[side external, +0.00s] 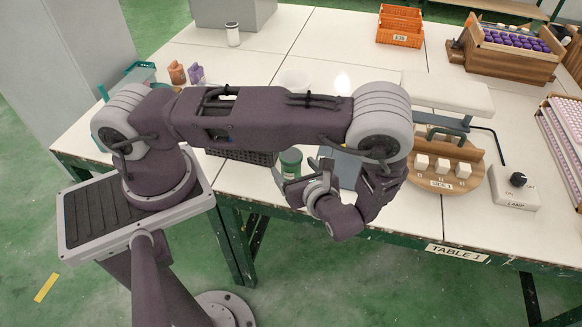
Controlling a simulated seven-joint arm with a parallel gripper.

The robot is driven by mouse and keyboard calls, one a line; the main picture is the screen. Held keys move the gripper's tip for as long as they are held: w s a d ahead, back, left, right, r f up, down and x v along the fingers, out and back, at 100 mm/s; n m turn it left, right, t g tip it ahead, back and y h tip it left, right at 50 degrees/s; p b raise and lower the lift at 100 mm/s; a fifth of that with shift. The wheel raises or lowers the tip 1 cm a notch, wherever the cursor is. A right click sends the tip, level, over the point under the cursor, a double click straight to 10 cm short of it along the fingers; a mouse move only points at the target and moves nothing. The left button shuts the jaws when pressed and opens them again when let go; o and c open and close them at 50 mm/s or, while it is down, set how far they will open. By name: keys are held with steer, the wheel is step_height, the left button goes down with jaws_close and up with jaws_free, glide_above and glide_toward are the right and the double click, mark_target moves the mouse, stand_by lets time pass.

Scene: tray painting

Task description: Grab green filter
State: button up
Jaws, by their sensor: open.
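A small dark green cylinder (291,158) with a pale band stands near the front edge of the table and is the only green object close to my gripper. I cannot tell for certain that it is the green filter. My gripper (298,172) is low at the front edge, open, with its fingers at the cylinder's near side. From this view I cannot tell whether the fingers reach around it or touch it. The arm hides part of the table behind it.
A dark perforated tray (240,157) lies left of the cylinder, and a grey-blue panel (347,168) is just right of it. A round wooden stand (463,178) with white blocks, a lamp switch box (514,196) and an orange crate (400,27) are further right.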

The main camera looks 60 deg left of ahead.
mark_target(295, 169)
steer(key=x, duration=0.3)
steer(key=shift+a, duration=0.1)
steer(key=c, duration=1.6)
steer(key=shift+o, duration=0.2)
steer(key=shift+r, duration=0.1)
